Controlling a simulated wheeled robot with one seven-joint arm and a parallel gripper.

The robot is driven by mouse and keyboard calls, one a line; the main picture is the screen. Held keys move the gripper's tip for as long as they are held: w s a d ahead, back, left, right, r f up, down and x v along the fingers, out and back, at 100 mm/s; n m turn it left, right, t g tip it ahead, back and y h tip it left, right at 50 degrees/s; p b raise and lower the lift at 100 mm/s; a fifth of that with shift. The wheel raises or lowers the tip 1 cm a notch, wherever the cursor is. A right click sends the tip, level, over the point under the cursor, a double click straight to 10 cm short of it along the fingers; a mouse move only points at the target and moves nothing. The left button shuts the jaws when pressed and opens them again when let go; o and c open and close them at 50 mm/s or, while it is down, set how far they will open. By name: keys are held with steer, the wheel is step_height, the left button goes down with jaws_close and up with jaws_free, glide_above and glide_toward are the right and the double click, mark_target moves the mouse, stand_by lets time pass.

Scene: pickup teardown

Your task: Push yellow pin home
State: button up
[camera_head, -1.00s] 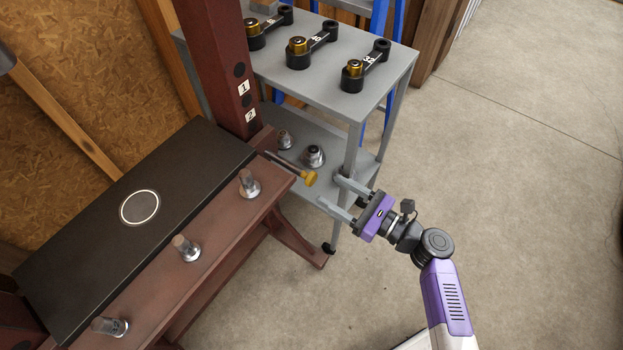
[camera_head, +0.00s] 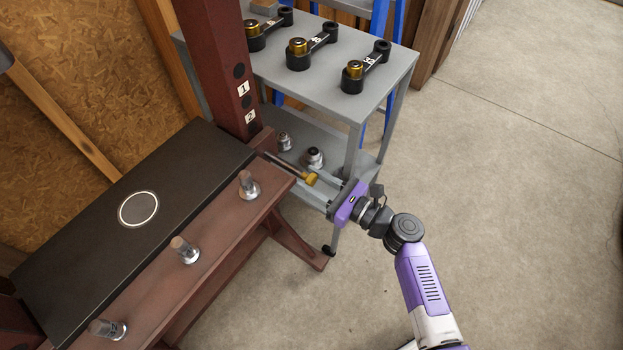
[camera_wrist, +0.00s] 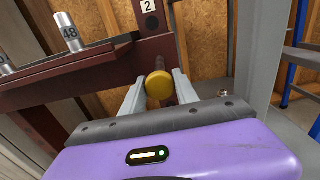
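The yellow pin has a round yellow head (camera_head: 311,179) on a metal shaft that sticks out from the red press frame (camera_head: 222,75), near the number 2 label. My gripper (camera_head: 313,184) is beside the pin's head, with its two grey fingers on either side of it. In the wrist view the yellow head (camera_wrist: 159,85) sits between my open fingertips (camera_wrist: 158,88). The fingers look apart from the head, though contact is hard to tell. The far end of the shaft is hidden at the frame.
A grey cart (camera_head: 330,95) stands behind, with several black arms with brass ends on top and metal fittings on its lower shelf. The red press bench (camera_head: 215,225) with metal posts lies to the left. The floor at the right is clear.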

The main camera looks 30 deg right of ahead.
jaws_close()
stand_by(1.1)
